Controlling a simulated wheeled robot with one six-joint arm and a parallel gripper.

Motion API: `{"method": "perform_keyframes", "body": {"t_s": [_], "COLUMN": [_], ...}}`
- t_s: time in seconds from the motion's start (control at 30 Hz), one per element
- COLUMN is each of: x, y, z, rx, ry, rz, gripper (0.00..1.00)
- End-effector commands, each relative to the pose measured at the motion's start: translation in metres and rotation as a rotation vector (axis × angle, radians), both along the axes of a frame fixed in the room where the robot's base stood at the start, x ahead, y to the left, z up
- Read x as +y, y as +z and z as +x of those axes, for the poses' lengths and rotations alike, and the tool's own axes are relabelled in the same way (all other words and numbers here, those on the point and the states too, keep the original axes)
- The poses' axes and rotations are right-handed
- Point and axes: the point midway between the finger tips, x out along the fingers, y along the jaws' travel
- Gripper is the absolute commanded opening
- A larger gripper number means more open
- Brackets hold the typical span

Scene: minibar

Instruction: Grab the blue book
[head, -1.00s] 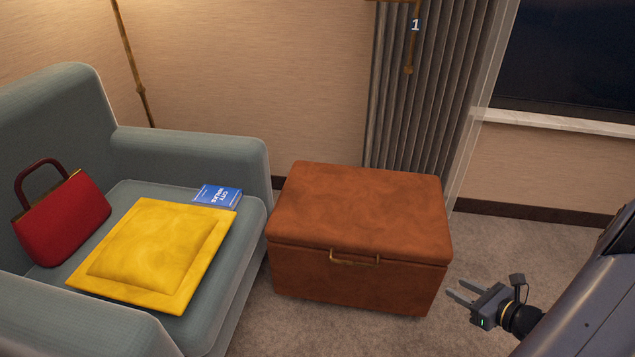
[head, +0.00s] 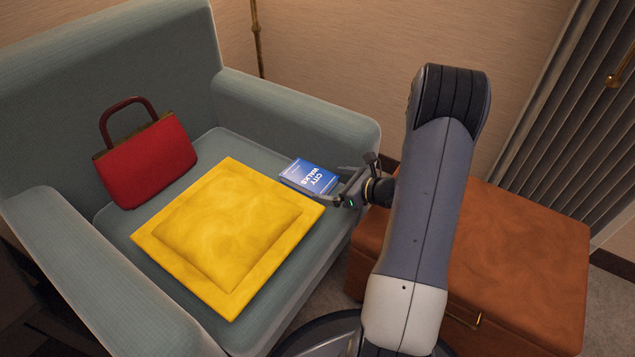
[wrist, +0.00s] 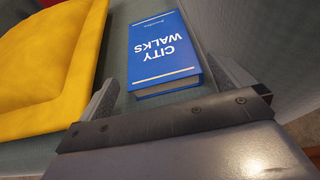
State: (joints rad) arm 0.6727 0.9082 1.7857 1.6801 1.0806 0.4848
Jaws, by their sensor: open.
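The blue book (head: 311,176), with "CITY WALKS" on its cover, lies flat on the seat of the teal armchair, between the yellow cushion and the chair's right armrest. My gripper (head: 342,188) is at the near right end of the book, its fingers reaching toward it. In the wrist view, the book (wrist: 162,55) lies ahead of my gripper (wrist: 165,90), its near end between the two open fingers. The fingers stand apart, one on each side of the book. I cannot tell whether either touches it.
The yellow cushion (head: 225,230) lies close to the left of the book. A red handbag (head: 148,160) stands farther left on the seat. The armrest (head: 310,110) rises behind and right of the book. A brown leather ottoman (head: 530,250) stands right of the armchair.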

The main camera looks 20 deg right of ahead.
Motion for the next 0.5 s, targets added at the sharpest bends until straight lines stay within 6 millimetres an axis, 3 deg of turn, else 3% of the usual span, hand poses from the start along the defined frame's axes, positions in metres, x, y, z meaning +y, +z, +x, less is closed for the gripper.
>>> {"method": "perform_keyframes", "body": {"t_s": [0.5], "x": [0.03], "y": [-0.018], "z": [0.044], "rx": [-0.001], "ry": [0.003], "rz": [-0.001], "gripper": [1.0]}}
